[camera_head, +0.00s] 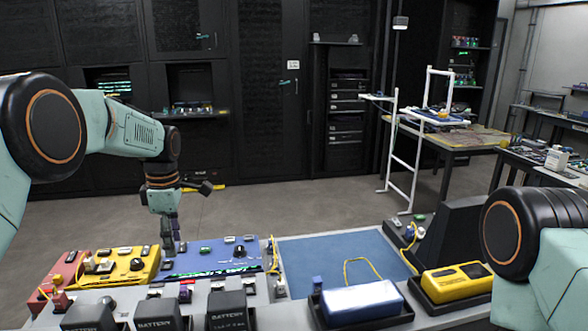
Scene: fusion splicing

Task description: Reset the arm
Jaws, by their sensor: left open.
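My left arm comes in from the left, and its gripper (168,232) points down over the blue panel (215,256) at the left of the bench. The gripper is open and looks empty; its fingertips are small, and whether they touch the panel I cannot tell. My right arm shows only as a black and teal joint at the right edge. Its gripper is out of the picture.
A yellow panel (118,268) and a red panel (62,282) lie left of the blue one. Black battery blocks (158,313) stand in front. A white-blue case (361,301) and a yellow device (455,281) sit in black trays. The blue mat (330,248) is mostly clear.

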